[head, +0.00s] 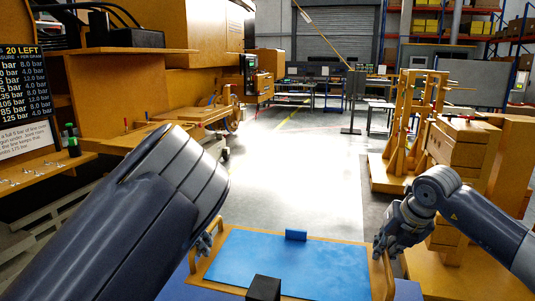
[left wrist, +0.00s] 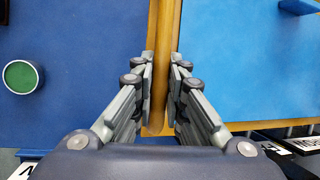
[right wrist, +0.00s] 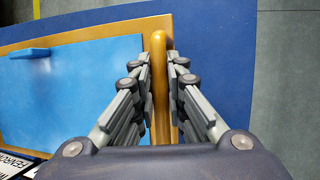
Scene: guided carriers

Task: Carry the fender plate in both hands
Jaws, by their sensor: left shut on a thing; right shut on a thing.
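The fender plate (head: 290,262) is a light blue panel with an orange-brown border and a raised bar handle at each side, low in the head view. My left gripper (head: 204,243) is at its left handle. In the left wrist view the fingers (left wrist: 163,65) are closed about the brown handle bar (left wrist: 160,25). My right gripper (head: 385,244) is at the right handle (head: 388,275). In the right wrist view the fingers (right wrist: 160,65) close about that bar (right wrist: 158,42). The plate looks roughly level. I cannot tell whether it touches the blue surface beneath.
A darker blue surface (left wrist: 75,60) lies under the plate, with a green round piece (left wrist: 20,76) on it. A brown workbench (head: 130,140) stands left. A wooden rack (head: 410,120) and stacked wood blocks (head: 460,150) stand right. Ahead, the grey floor (head: 300,180) is clear.

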